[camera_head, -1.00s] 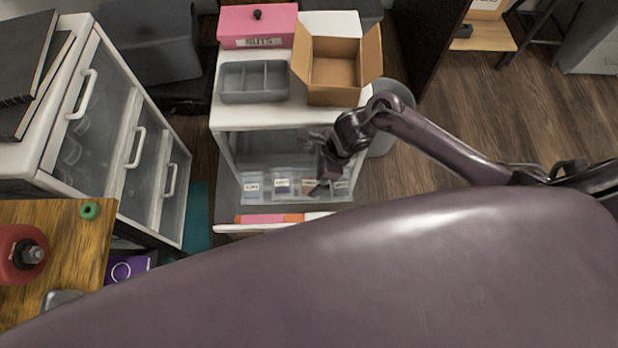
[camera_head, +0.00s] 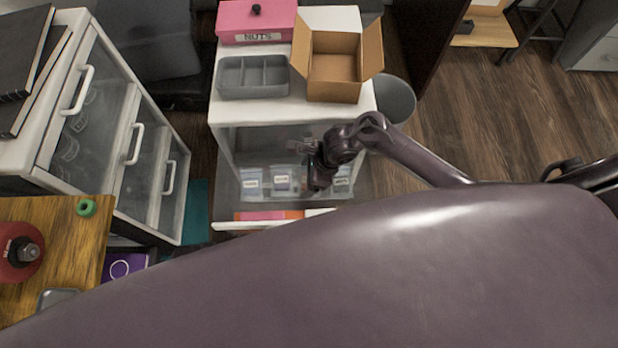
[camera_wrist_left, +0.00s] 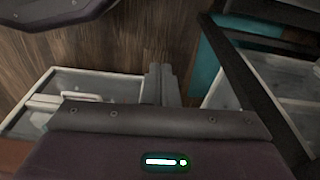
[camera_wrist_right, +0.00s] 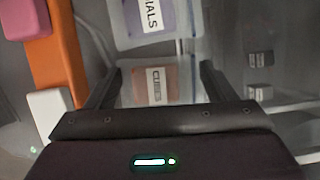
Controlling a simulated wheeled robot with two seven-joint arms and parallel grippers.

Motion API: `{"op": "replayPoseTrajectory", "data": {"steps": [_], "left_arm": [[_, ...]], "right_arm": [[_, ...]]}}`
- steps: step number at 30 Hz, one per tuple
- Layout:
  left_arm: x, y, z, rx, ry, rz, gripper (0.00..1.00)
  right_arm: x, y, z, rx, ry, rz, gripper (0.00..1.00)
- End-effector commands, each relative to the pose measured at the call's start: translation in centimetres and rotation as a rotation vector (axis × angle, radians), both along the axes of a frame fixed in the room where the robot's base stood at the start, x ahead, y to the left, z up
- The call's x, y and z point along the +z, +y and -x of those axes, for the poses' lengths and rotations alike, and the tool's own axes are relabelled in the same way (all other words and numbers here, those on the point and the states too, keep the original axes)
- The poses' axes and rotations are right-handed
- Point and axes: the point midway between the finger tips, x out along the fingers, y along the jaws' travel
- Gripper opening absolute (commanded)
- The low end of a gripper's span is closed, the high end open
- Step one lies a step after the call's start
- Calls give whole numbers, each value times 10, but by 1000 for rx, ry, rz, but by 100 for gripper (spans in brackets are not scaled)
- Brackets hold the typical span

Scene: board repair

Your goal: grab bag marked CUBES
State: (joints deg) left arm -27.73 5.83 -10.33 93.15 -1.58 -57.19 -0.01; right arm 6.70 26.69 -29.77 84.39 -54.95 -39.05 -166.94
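In the right wrist view the bag marked CUBES (camera_wrist_right: 156,84) is clear, with an orange-brown panel and a white label. It lies between the fingers of my right gripper (camera_wrist_right: 158,80), which is open. Whether the fingers touch the bag I cannot tell. In the head view my right gripper (camera_head: 312,165) is over the row of bags in the open drawer and hides the CUBES bag. My left gripper (camera_wrist_left: 161,84) shows in the left wrist view with its fingers together and nothing seen between them.
Beside it, a bag with a purple label ending in "IALS" (camera_wrist_right: 152,18) adjoins the CUBES bag. Other labelled bags (camera_head: 251,183) stand in the drawer. Orange (camera_wrist_right: 55,60) and white (camera_wrist_right: 50,112) pieces lie to one side. A cardboard box (camera_head: 334,75) and grey tray (camera_head: 253,77) stand on the cabinet above.

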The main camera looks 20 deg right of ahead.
Motion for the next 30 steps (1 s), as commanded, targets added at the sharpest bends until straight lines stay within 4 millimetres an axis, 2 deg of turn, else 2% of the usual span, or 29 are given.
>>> {"op": "replayPoseTrajectory", "data": {"steps": [1, 4, 12, 17, 23, 30], "left_arm": [[0, 0, 0, 0, 0, 0, 0], [0, 0, 0, 0, 0, 0, 0], [1, 0, 0, 0, -2, 0, 0], [-2, 1, 1, 2, -6, 0, 0], [-28, 9, 10, 17, -8, -8, 0], [-63, 23, 30, 33, -24, -18, 0]], "right_arm": [[0, 0, 0, 0, 0, 0, 67], [0, 0, 0, 0, 0, 0, 55], [2, 0, 0, 1, -1, 0, 55], [14, 0, -1, 2, -3, 0, 55], [53, -1, -2, 3, -7, 0, 55], [126, -1, -2, 4, -8, 3, 55]]}}
